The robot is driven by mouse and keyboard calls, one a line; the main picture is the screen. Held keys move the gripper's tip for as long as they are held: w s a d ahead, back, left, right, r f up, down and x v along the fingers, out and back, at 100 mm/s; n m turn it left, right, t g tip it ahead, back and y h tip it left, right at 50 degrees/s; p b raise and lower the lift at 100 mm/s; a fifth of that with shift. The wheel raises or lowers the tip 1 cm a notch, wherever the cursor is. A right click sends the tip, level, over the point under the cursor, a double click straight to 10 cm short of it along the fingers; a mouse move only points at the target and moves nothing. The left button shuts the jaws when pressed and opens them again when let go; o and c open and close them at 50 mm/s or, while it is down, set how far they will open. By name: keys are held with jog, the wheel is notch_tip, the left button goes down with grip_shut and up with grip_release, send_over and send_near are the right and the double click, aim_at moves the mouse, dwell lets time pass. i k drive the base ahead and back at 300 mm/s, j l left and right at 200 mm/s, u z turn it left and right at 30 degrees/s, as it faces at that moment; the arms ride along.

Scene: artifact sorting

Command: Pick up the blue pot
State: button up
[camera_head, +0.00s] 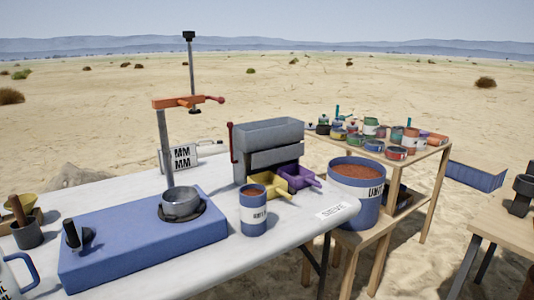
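Several blue containers are in view, and I cannot tell which one is the blue pot. A small blue pot (253,215) with a pale label and reddish-brown contents stands upright on the white table, right of the blue machine base. A large blue bucket (354,190) with a similar label and reddish fill stands on a lower wooden stand just beyond the table's right end. Small colored pots, some of them blue (374,145), crowd the back wooden table. My gripper does not show in this view.
The white table (150,190) holds a blue base (135,245) with a metal bowl (181,203), a post with an orange arm, and a grey machine (268,140) with yellow and purple trays (297,177). A wooden table (510,225) stands right, with sand between.

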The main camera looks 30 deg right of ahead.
aim_at(253, 210)
jog(key=l+z, duration=0.15)
jog(key=z, duration=0.25)
jog(key=l+z, duration=0.15)
jog(key=z, duration=0.25)
jog(key=l+z, duration=0.1)
jog(key=z, duration=0.3)
jog(key=l+z, duration=0.15)
jog(key=z, duration=0.25)
jog(key=i+j, duration=0.05)
